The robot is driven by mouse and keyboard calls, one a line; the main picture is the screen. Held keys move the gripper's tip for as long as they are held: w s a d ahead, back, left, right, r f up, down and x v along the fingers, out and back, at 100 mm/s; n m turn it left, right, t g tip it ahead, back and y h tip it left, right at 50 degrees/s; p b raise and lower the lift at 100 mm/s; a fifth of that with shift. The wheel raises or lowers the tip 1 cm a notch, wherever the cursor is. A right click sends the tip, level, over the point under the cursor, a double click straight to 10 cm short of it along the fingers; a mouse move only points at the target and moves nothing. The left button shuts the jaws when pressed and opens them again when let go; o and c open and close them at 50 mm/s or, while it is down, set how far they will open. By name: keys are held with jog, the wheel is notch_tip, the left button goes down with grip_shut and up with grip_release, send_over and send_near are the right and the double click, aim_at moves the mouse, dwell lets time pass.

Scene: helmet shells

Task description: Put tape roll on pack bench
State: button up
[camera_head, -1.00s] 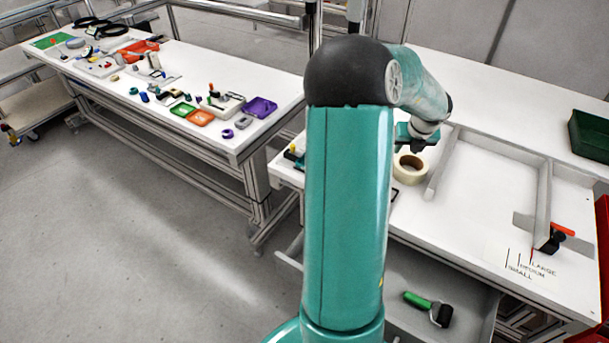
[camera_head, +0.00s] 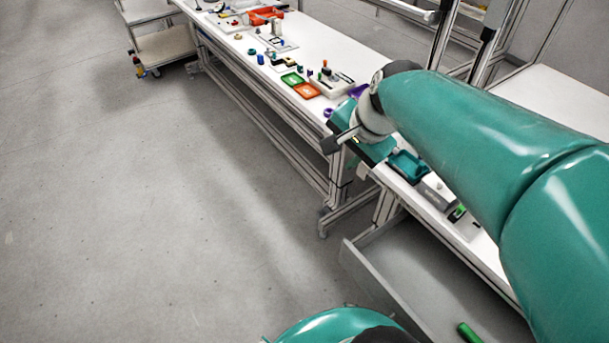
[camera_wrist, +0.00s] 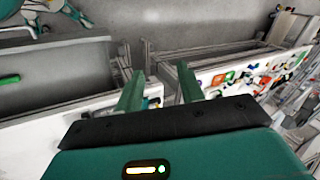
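No tape roll shows in either current view; my arm covers much of the right-hand bench in the head view. My gripper (camera_wrist: 160,70) shows two teal fingers spread apart in the wrist view, with nothing seen held between them. In the head view its teal body is near the gap between the two benches, with its fingertips not clearly seen. The white bench with the drawer (camera_head: 540,92) is at the right. I cannot tell which bench is the pack bench.
A long white bench (camera_head: 325,48) holds many small parts, with green and orange trays (camera_head: 306,90) near its end. An open drawer (camera_head: 400,268) juts out below the right bench with a green-handled tool (camera_head: 468,333). The floor at left is clear.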

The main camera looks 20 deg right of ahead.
jog(key=s+a+r+n+h, duration=0.1)
jog(key=s+a+n, duration=0.6)
jog(key=a+n, duration=0.3)
jog(key=shift+s+n+t, duration=0.2)
jog(key=shift+n+t, duration=0.1)
jog(key=shift+n, duration=0.9)
